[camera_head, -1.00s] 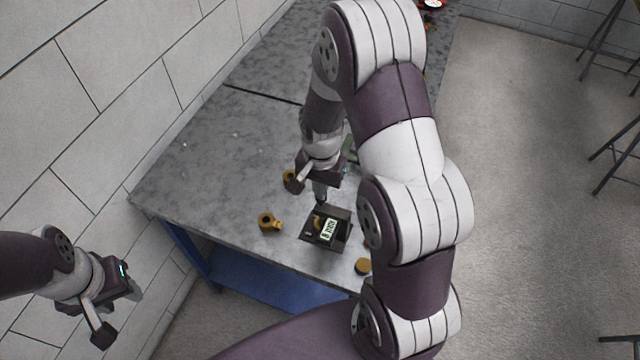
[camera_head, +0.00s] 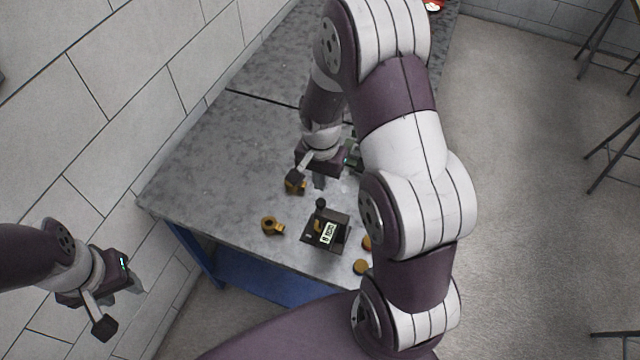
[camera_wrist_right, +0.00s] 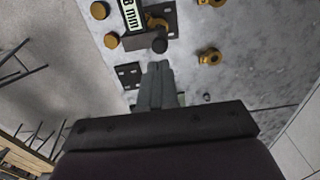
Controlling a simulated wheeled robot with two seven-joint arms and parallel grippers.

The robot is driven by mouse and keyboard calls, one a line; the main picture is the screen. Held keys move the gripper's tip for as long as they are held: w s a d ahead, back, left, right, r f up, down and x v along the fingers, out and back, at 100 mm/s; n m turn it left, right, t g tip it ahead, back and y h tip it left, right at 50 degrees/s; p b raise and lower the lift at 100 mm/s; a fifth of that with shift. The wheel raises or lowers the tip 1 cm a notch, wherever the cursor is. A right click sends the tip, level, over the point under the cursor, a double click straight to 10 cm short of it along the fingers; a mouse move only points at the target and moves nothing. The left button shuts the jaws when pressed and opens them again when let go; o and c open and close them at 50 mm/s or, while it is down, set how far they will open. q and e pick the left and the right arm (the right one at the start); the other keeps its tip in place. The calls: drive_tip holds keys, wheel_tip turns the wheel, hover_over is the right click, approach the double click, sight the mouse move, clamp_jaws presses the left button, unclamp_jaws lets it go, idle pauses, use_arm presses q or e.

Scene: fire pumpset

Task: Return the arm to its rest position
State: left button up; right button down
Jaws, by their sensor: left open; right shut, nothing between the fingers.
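My right arm comes over the grey table (camera_head: 190,165) from the lower right. Its gripper (camera_head: 320,183) hangs over the table, behind the small black gauge box (camera_head: 318,236). In the right wrist view this gripper (camera_wrist_right: 158,70) is shut and empty, its fingertips close to the box's dark round knob (camera_wrist_right: 159,46). The box has a light label (camera_head: 328,232) with "mm" lettering, which also shows in the right wrist view (camera_wrist_right: 131,14). My left gripper (camera_head: 138,285) is open and empty, off the table at the lower left, beside the wall.
A brass fitting (camera_head: 272,226) lies left of the box. Round brass caps (camera_head: 361,267) lie right of the box. The white block wall (camera_head: 60,120) stands on the left. Black metal stands (camera_head: 610,150) are at the far right.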

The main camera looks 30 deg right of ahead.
use_arm(q)
drive_tip(key=shift+r, duration=0.35)
use_arm(e)
drive_tip(key=shift+r, duration=0.4)
